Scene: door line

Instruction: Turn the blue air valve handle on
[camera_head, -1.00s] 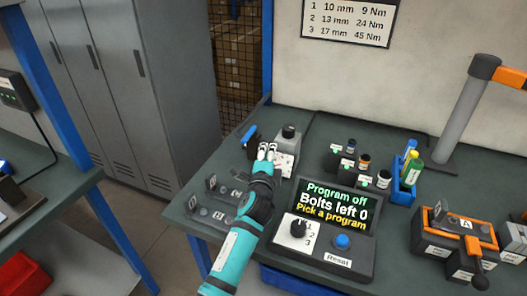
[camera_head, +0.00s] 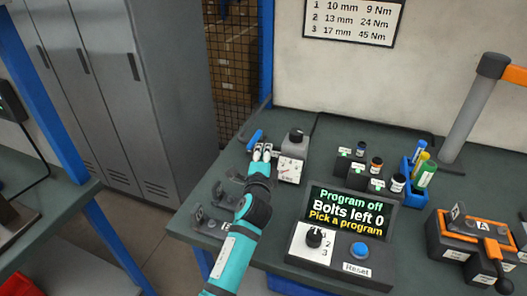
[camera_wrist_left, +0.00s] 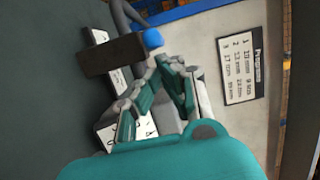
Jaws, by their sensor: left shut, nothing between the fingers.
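The blue valve handle (camera_head: 255,140) stands at the back left of the bench, slanting up to the right, beside a grey unit with a white gauge face (camera_head: 291,166). My left gripper (camera_head: 262,152) is shut and empty. Its fingertips are close in front of the handle, left of the gauge; I cannot tell whether they touch it. In the left wrist view, the handle's blue end (camera_wrist_left: 153,38) shows beyond a dark block (camera_wrist_left: 110,55), just past the fingers (camera_wrist_left: 160,75). The valve body is mostly hidden in the head view. My right gripper is not in view.
A control box (camera_head: 345,235) reads "Program off, Bolts left 0". Small bottles (camera_head: 376,163) and a blue holder (camera_head: 411,190) stand to the right. Dark sockets (camera_head: 213,217) lie near the left bench edge.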

